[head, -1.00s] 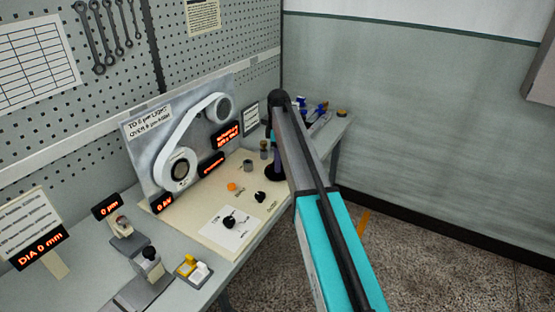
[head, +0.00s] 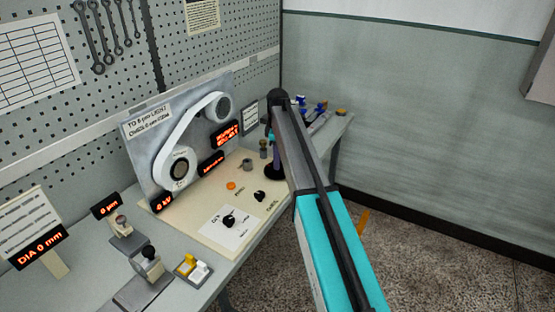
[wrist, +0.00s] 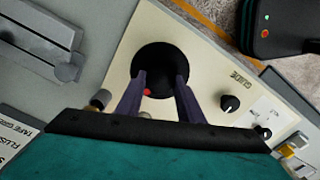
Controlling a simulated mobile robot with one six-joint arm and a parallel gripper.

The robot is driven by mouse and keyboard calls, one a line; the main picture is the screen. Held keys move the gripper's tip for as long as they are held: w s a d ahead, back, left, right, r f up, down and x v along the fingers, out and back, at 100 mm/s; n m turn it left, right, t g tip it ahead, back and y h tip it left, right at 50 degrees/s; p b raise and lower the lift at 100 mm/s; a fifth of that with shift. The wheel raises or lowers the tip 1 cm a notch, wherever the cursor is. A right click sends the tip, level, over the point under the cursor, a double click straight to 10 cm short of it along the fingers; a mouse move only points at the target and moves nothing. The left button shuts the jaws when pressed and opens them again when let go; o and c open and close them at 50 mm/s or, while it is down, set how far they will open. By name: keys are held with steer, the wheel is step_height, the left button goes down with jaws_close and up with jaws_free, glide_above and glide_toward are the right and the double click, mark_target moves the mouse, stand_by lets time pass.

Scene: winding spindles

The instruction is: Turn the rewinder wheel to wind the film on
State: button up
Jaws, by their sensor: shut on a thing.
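The rewinder wheel appears to be the black round disc (wrist: 160,62) with a small red mark, on a cream board. It also shows in the head view as a dark disc (head: 272,173) at the board's far end, beside my arm. My gripper (wrist: 161,76) reaches over the disc with its two purple fingers, one on each side of its middle. It is shut on the wheel; the exact contact is hard to see. The white film band (head: 186,132) loops around two reels on an upright grey panel.
The cream board carries a black knob (head: 229,221), another knob (head: 260,196), an orange button (head: 231,186) and small grey posts (head: 248,165). Gauges (head: 148,263) stand at the front of the bench. Blue-topped items (head: 321,106) stand beyond my arm. Open floor lies right of the bench.

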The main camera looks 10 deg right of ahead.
steer(key=m, duration=0.9)
steer(key=shift+m, duration=0.3)
steer(key=m, duration=0.5)
steer(key=shift+m, duration=2.3)
steer(key=o, duration=1.1)
steer(key=shift+c, duration=0.2)
steer(key=shift+r+p, duration=0.2)
steer(key=shift+p, duration=0.15)
step_height(320, 180, up, 14)
steer(key=p, duration=0.7)
steer(key=shift+f, duration=0.25)
